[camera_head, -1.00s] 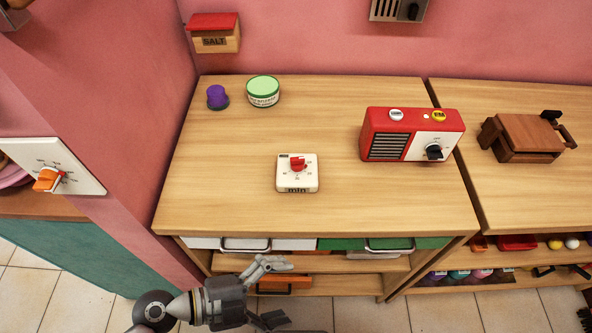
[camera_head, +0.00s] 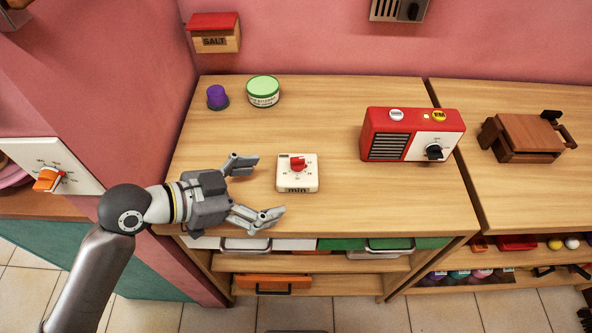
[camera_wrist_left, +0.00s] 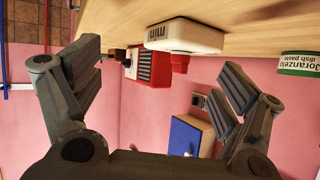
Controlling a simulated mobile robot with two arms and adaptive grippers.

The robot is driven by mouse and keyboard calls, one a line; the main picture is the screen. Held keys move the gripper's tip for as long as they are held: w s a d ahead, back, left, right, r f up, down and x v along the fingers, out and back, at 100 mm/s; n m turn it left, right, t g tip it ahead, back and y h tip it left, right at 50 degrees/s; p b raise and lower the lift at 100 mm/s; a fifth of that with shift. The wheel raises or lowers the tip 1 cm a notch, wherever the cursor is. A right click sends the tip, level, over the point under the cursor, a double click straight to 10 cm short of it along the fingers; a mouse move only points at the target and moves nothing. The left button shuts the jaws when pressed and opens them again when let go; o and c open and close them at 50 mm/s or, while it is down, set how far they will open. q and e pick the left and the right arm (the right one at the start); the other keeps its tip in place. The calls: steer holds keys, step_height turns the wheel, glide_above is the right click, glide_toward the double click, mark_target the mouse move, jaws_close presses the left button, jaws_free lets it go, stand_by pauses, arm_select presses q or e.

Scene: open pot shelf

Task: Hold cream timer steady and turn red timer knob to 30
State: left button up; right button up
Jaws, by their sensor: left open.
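The cream timer (camera_head: 297,182) sits on the wooden counter, its red knob (camera_head: 298,163) on the top face. In the left wrist view the cream timer (camera_wrist_left: 186,36) and red knob (camera_wrist_left: 180,62) show at the top, between and beyond the fingers. My left gripper (camera_head: 262,188) is open and empty just left of the timer, its fingers spread toward it and apart from it. The left wrist view shows both fingers of it (camera_wrist_left: 160,85) wide apart. My right gripper is not in view.
A red radio (camera_head: 390,134) stands right of the timer. A green-lidded tub (camera_head: 263,91) and a purple-topped item (camera_head: 217,97) stand at the back left. A wooden box (camera_head: 525,136) sits on the right counter. The counter (camera_head: 350,205) in front of the radio is clear.

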mark_target(290, 172)
arm_select(q)
steer(key=shift+w+a+r+n+y, duration=0.2)
steer(key=shift+w+a+r+n, duration=0.1)
steer(key=shift+w+n, duration=0.25)
steer(key=shift+w+a+r+n+y, duration=0.2)
steer(key=shift+w+a+r+n, duration=0.1)
steer(key=shift+w+n, duration=0.2)
steer(key=x, duration=1)
steer(key=shift+w+a+r, duration=0.1)
steer(key=shift+w+r, duration=0.05)
steer(key=c, duration=0.4)
steer(key=shift+c, duration=0.4)
steer(key=shift+a+f, duration=0.1)
steer(key=shift+f, duration=0.1)
steer(key=shift+c, duration=0.4)
